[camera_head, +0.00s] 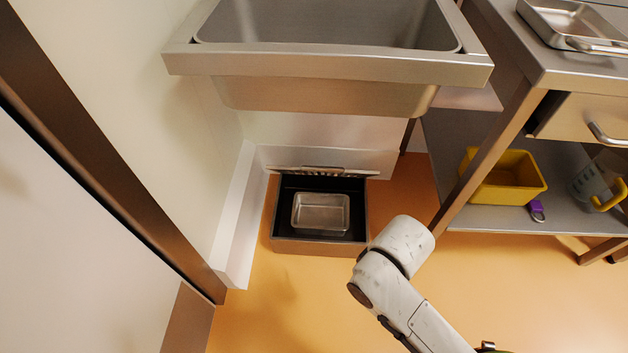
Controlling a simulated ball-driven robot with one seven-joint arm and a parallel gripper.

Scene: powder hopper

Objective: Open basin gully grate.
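The steel basin (330,62) is fixed at the top of the view. Below it on the floor is a gully (320,247), a box with a dark inside. A slotted grate with a bar handle (322,169) stands raised along the gully's back edge, seen nearly edge-on. The gully mouth is uncovered, and a shallow metal pan (321,212) sits inside. My white arm reaches in from the lower right, its bend just right of the gully's front corner and apart from the grate. My gripper is not in view.
A steel bench (575,75) stands at right with a metal tray (575,25) on top and a drawer (590,120). Its lower shelf holds a yellow tub (507,178), a jug (597,182) and a purple-tagged item (537,210). A wall is close at left. The orange floor in front is clear.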

